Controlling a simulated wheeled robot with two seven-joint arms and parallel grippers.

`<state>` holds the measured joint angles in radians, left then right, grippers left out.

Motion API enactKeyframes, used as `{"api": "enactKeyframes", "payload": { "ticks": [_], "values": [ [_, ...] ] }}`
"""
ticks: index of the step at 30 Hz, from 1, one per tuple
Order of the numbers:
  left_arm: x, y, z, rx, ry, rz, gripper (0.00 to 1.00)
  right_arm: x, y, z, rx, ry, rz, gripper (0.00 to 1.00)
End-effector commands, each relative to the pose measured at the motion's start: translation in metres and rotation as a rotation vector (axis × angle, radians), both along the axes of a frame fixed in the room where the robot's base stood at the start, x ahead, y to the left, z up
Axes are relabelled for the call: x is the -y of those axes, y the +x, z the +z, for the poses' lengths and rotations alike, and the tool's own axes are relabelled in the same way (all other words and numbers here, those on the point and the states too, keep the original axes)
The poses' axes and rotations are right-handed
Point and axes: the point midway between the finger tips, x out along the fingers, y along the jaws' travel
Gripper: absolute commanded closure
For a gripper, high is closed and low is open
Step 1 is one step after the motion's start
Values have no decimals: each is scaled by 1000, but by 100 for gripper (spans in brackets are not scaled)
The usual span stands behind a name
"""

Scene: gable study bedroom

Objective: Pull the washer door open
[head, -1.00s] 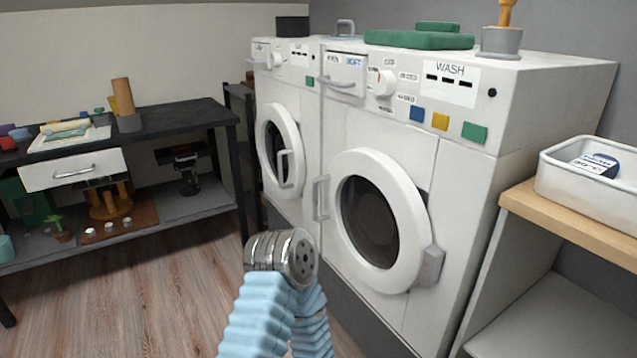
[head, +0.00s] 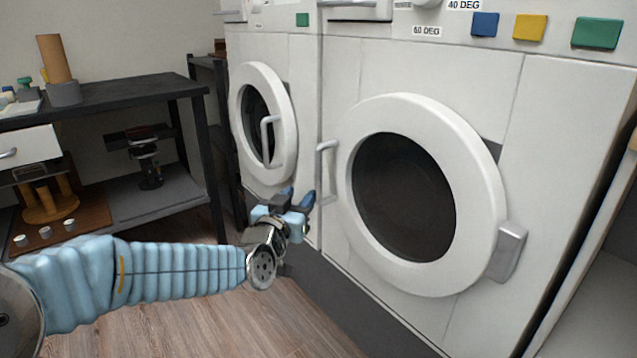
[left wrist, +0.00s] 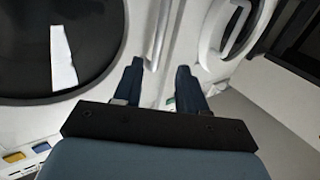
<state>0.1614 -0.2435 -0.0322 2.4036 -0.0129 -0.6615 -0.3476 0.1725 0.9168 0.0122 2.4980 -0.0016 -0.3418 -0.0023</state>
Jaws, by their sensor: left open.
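The washer (head: 535,150) is the nearer white machine, on the right in the head view. Its round door (head: 478,190) with a dark window is shut, with a grey hinge block on its right. An upright bar handle (head: 320,165) stands at the door's left edge; in the left wrist view this handle (left wrist: 157,38) shows beyond the fingertips, roughly in line with the gap between them. My left gripper (head: 297,198) is open and empty, just left of and below the handle, apart from it. The fingers also show in the left wrist view (left wrist: 160,72). My right gripper is not in view.
A second white machine with its own round door (head: 289,120) and bar handle (head: 266,140) stands to the left. A dark bench (head: 130,92) with a shelf is at the far left. Wooden floor (head: 170,325) lies clear in front.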

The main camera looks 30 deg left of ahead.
Motion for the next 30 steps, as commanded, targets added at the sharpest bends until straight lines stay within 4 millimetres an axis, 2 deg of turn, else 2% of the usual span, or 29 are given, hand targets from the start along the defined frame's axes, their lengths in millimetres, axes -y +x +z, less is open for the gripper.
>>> {"api": "enactKeyframes", "payload": {
  "ticks": [9,15,21,30],
  "values": [
    [-13,70,-1,-5,-3,-2,59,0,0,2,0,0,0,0],
    [-20,106,-1,-4,-2,-2,59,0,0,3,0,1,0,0],
    [-23,123,-1,-4,-3,-2,59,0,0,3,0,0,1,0],
    [-24,124,-1,-4,-3,-2,60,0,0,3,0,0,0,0]
  ]
}}
